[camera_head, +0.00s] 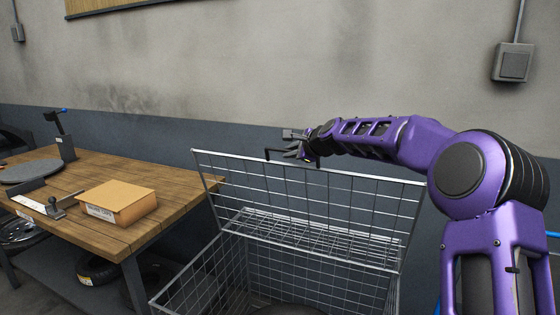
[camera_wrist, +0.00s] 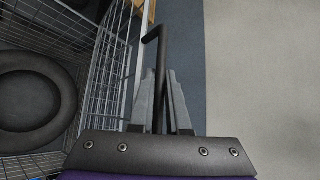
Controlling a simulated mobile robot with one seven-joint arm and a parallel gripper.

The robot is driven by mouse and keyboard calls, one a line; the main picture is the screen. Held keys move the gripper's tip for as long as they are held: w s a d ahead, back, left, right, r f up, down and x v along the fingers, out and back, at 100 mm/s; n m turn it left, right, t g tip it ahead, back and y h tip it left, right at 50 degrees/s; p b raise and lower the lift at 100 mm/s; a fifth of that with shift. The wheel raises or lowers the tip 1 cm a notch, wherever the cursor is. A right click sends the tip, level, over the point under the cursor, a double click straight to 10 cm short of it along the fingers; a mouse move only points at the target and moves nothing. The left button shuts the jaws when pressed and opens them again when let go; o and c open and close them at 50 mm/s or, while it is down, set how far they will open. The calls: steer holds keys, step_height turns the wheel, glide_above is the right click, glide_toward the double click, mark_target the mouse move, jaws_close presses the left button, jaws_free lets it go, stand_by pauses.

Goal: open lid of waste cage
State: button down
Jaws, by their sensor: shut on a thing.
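The waste cage (camera_head: 222,262) is a wire-mesh bin standing in front of me, to the right of the workbench. Its mesh lid (camera_head: 330,196) is raised and stands steeply tilted at the back of the opening. A black bar handle (camera_wrist: 161,62) sits at the lid's upper edge. My gripper (camera_head: 297,146) is at that upper edge, its fingers (camera_wrist: 161,100) shut on the handle in the wrist view. A dark tyre (camera_wrist: 34,100) lies inside the cage in the wrist view. The fingers partly hide the handle's lower part.
A wooden workbench (camera_head: 150,177) stands at the left with a cardboard box (camera_head: 117,203) and a grey round plate (camera_head: 30,171). Tyres (camera_head: 97,270) lie on its lower shelf. The grey wall (camera_head: 250,60) is close behind the lid.

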steer(key=shift+g, duration=0.6)
steer(key=shift+w+d+r, duration=0.2)
steer(key=shift+w+d, duration=0.05)
steer(key=shift+w, duration=0.5)
steer(key=shift+w+d+r, duration=0.2)
steer(key=shift+w, duration=0.55)
steer(key=shift+w+d+r, duration=0.2)
steer(key=shift+w+d, duration=0.05)
steer(key=shift+w, duration=0.5)
steer(key=c, duration=0.9)
jaws_free()
steer(key=shift+m, duration=0.3)
steer(key=b+v, duration=0.2)
steer(key=v, duration=1.5)
steer(key=shift+s+d, duration=0.2)
steer(key=shift+s, duration=0.05)
steer(key=shift+f, duration=0.1)
